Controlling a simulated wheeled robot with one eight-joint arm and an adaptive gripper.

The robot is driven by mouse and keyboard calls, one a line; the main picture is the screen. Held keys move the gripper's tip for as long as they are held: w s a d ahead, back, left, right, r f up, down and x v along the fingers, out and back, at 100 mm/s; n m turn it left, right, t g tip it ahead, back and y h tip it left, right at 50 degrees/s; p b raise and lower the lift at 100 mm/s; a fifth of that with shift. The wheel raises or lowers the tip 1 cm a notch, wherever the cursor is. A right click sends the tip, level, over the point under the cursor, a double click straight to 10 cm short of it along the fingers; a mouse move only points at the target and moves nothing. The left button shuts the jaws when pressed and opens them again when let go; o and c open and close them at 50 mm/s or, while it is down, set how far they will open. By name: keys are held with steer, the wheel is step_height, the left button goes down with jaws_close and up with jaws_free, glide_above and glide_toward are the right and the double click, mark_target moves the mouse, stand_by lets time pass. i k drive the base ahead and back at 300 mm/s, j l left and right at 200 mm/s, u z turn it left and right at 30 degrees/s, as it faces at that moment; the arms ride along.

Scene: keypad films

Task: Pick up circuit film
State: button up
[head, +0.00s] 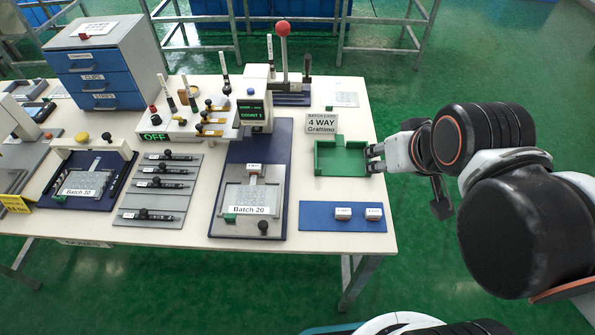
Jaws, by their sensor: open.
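No piece is plainly marked as the circuit film. A pale, patterned keypad sheet (252,197) lies in the grey fixture labelled Batch 20 (228,175). A similar sheet (90,183) lies in the Batch 30 fixture at the left. A small pale sheet (345,98) lies flat near the table's back right corner. My gripper (374,159) is open at the right edge of the green tray (328,168), its fingers pointing left. I see no film between the fingers. The tray floor looks green and bare, and its right end is partly hidden by my gripper.
A sign reading 4 WAY (322,123) stands behind the tray. A red-knobbed lever press (284,60) rises behind the Batch 20 fixture. A blue mat (315,224) with two small labelled blocks lies in front. A blue drawer cabinet (105,80) stands back left.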

mark_target(252, 198)
steer(key=k+j, duration=0.1)
steer(key=j, duration=0.3)
steer(key=j+z, duration=0.1)
steer(key=j, duration=0.25)
steer(key=k+j, duration=0.15)
steer(key=j, duration=0.25)
steer(key=k+j+z, duration=0.1)
steer(key=j, duration=0.25)
steer(key=k+j, duration=0.1)
steer(key=j, duration=0.3)
